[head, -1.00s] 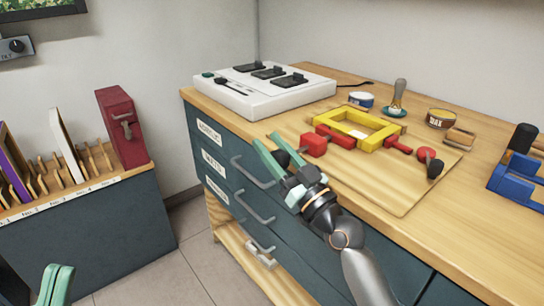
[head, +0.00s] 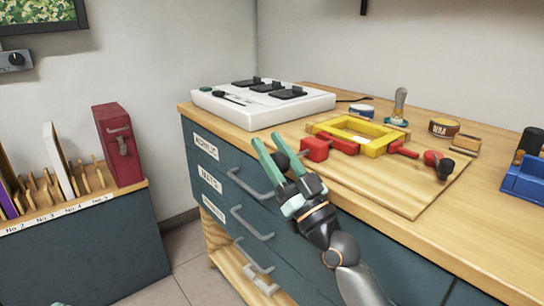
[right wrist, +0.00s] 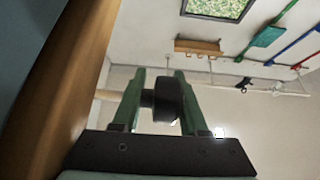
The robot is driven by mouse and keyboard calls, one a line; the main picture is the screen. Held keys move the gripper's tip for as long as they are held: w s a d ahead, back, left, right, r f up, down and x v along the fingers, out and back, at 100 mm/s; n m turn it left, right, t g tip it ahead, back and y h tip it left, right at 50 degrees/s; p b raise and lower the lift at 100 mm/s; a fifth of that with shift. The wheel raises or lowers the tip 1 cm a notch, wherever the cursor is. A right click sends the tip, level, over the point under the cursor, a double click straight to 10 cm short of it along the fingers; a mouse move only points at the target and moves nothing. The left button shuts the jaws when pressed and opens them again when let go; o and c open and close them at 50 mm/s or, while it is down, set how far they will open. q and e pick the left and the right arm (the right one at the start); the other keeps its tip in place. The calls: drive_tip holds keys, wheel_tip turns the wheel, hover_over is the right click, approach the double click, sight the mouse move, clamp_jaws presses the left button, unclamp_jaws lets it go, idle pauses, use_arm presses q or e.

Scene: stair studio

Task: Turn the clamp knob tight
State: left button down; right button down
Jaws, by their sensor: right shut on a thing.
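A red clamp (head: 316,149) lies along the front of a yellow frame (head: 373,146) on a wooden board on the bench. A black round knob (head: 282,162) sits at the clamp's left end, over the bench's front edge. My right gripper (head: 275,150) is shut on this knob, with one green finger on each side. In the right wrist view the dark knob (right wrist: 168,105) shows between the two fingers, partly hidden by them. Another dark knob (head: 445,168) is at the red part on the right. Only the fingertips of my left gripper (head: 56,304) show at the bottom edge.
A white switch box (head: 262,108) stands at the back left of the bench. Wax tins, a green-based tool and a blue holder (head: 524,180) stand behind and to the right. Drawer handles (head: 252,224) jut out below my right gripper.

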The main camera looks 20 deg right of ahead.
drive_tip(key=shift+s+a+f, duration=0.1)
drive_tip(key=shift+a, duration=0.25)
drive_tip(key=c, duration=0.6)
unclamp_jaws()
drive_tip(key=shift+a+y, duration=0.1)
drive_tip(key=shift+y, duration=0.3)
drive_tip(key=shift+c, duration=0.2)
drive_tip(key=shift+d, duration=0.2)
drive_tip(key=b+v, duration=0.4)
drive_tip(key=v, duration=0.8)
drive_tip(key=shift+s+b, duration=0.3)
